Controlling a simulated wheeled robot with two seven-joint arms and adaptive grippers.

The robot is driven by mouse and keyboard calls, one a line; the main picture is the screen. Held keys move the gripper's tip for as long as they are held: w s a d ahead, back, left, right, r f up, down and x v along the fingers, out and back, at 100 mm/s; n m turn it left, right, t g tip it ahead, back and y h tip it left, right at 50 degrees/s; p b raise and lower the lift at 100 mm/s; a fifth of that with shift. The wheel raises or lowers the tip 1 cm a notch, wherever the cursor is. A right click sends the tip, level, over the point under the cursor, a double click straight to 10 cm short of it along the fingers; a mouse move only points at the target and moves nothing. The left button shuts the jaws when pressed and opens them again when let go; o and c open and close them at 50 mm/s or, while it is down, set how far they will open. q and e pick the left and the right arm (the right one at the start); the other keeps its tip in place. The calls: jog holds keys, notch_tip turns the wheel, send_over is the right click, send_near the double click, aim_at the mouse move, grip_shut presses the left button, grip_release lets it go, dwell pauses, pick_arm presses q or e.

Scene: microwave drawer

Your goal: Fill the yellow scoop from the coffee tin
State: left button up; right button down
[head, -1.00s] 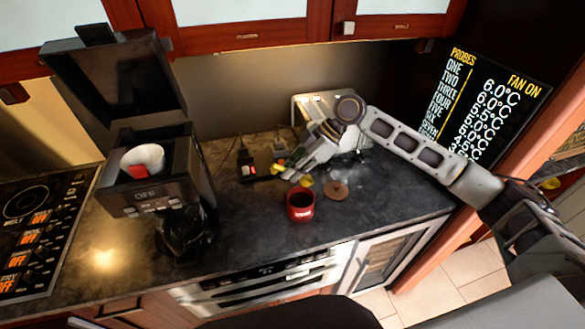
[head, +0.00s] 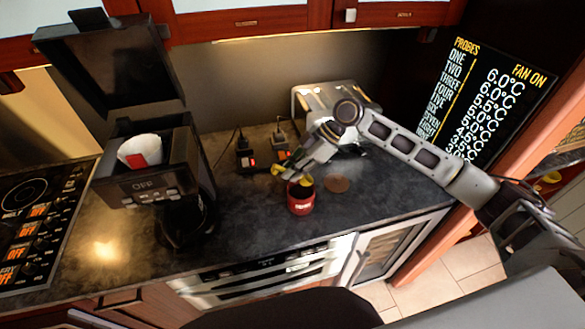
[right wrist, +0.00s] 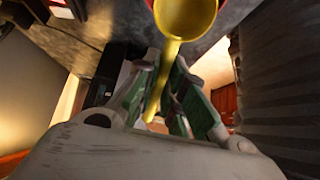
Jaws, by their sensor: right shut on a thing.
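The red coffee tin (head: 301,204) stands upright on the dark counter, with a dark opening at its top. My right gripper (head: 292,165) is just above and behind the tin, shut on the handle of the yellow scoop (head: 305,183). In the head view the scoop's bowl is at the tin's mouth; I cannot tell how deep it sits. In the right wrist view the yellow scoop (right wrist: 185,20) points away from the green-padded fingers (right wrist: 165,92), and a strip of red tin shows behind the bowl. The bowl's contents are not clear. My left gripper is out of view.
A brown round lid (head: 337,184) lies right of the tin. An open coffee maker (head: 155,175) with a white filter stands left. A toaster (head: 335,108) and a power outlet block (head: 250,160) are behind. The counter in front is clear.

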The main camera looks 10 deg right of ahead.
jog(key=shift+f+b, duration=1.3)
jog(key=shift+f, duration=2.1)
jog(key=shift+s+f, duration=0.15)
jog(key=shift+f, duration=0.25)
jog(key=shift+s+d+f, duration=0.1)
jog(key=shift+d+f, duration=0.05)
jog(key=shift+f, duration=0.1)
jog(key=shift+a+h+p, duration=0.5)
jog(key=shift+h+p, duration=0.7)
jog(key=shift+p, duration=0.6)
